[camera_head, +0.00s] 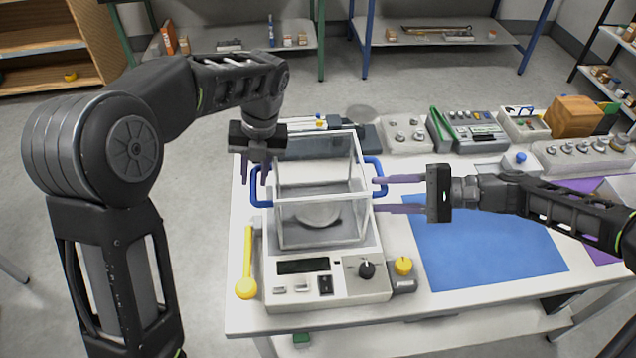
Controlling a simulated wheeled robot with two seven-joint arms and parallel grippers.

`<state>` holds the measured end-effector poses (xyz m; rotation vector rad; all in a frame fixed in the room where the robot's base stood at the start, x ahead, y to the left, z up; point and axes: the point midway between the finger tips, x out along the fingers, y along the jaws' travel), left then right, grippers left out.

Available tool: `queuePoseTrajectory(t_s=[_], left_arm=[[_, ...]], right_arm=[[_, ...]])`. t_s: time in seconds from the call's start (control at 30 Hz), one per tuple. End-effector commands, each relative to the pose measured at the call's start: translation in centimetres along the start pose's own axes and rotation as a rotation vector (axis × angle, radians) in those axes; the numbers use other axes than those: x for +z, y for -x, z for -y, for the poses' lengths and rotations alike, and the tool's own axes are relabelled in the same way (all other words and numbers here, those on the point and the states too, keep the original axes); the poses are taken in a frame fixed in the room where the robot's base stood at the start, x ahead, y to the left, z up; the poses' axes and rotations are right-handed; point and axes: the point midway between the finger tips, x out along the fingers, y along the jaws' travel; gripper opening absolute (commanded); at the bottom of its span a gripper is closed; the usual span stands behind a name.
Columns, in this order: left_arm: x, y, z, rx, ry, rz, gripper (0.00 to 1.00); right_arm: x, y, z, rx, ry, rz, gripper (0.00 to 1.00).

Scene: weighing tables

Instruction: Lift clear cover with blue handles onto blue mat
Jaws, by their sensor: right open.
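The clear cover (320,207) is a see-through box with pale edges. It stands on the weighing scale (330,287), around a round pan (309,213). It has a left blue handle (258,186) and a right blue handle (376,177). My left gripper (256,180) points down at the left handle; whether its fingers are open or shut on it is unclear. My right gripper (378,195) is open, pointing left, with its fingertips at the right handle, one finger above the other. The blue mat (485,245) lies bare on the table, right of the scale, partly below my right arm.
A yellow spoon-like tool (247,265) lies left of the scale. A yellow knob (403,266) is at its right. A purple mat (600,190) lies at the right.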

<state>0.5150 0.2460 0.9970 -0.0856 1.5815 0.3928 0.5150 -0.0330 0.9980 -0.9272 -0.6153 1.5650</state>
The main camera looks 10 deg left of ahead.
Motion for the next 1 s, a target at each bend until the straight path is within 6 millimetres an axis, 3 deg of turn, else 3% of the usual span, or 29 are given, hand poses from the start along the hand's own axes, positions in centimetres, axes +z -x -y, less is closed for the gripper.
queuePoseTrajectory(t_s=[0.37, 0.67, 0.87, 1.0], left_arm=[[0.00, -0.62, -0.03, 0.000, 0.000, 0.000, 0.25], [0.01, -0.59, -0.04, 0.000, 0.001, 0.001, 0.01], [0.02, -0.58, -0.06, 0.000, 0.001, 0.001, 0.00], [0.03, -0.57, -0.07, 0.000, 0.001, 0.001, 0.00]], right_arm=[[0.00, -0.63, 0.01, 0.000, 0.000, 0.000, 0.41], [0.00, -0.60, 0.01, 0.000, 0.000, 0.000, 0.17], [-0.01, -0.60, -0.02, 0.001, 0.000, 0.000, 0.00], [-0.01, -0.60, -0.05, 0.001, 0.000, 0.000, 0.00]])
